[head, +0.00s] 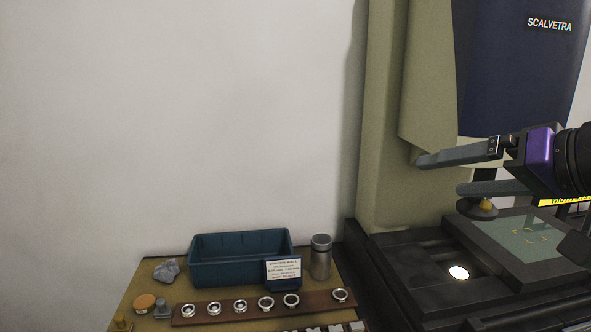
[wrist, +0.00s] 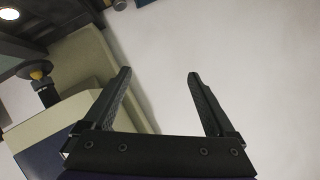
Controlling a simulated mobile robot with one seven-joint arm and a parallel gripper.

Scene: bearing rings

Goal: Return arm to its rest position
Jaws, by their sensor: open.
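My gripper (head: 440,175) is at the right of the head view, raised in front of the machine, with its two fingers apart and pointing left. In the wrist view my gripper (wrist: 159,74) is open, with nothing between the fingers and the pale wall behind them. Part of my purple and black wrist shows at the right edge of the head view. Several bearing rings (head: 240,307) sit in a row on a brown strip (head: 255,309) on the bench at lower left, well away from my gripper.
A blue bin (head: 240,262) stands behind the rings, with a small label card (head: 283,272) and a metal cylinder (head: 320,257) beside it. The large machine (head: 385,120) fills the right, with a lit spot (head: 459,272) and a greenish plate (head: 530,240) on its stage. Space left of my gripper is clear.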

